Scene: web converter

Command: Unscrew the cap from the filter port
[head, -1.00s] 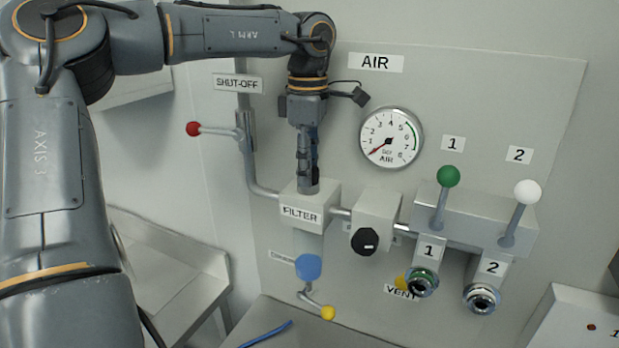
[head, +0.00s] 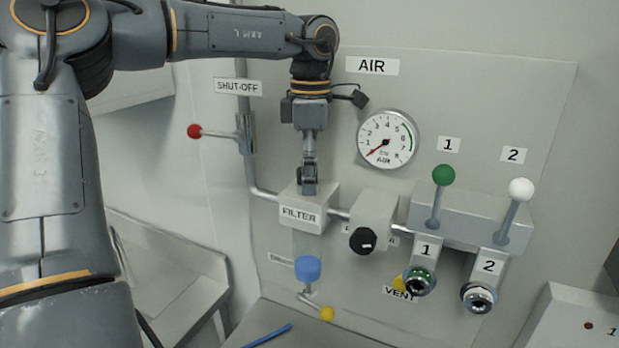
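The filter block (head: 302,214), a pale box labelled FILTER, is fixed to the grey panel. Below it is a clear bowl with a blue bottom (head: 308,269). My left gripper (head: 307,188) points straight down at the top of the filter block, its fingertips at or very near the top face. The fingers are seen nearly edge-on, so I cannot tell whether they are open or shut. No cap can be made out; the top of the block at the fingertips is hidden by the gripper. My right gripper is out of view.
A shut-off lever with a red knob (head: 195,131) stands left of the gripper. The air gauge (head: 387,139) reads near zero, to the right. A black regulator knob (head: 363,241) and levers with green (head: 443,174) and white (head: 521,190) knobs lie further right. A yellow drain knob (head: 327,313) hangs below.

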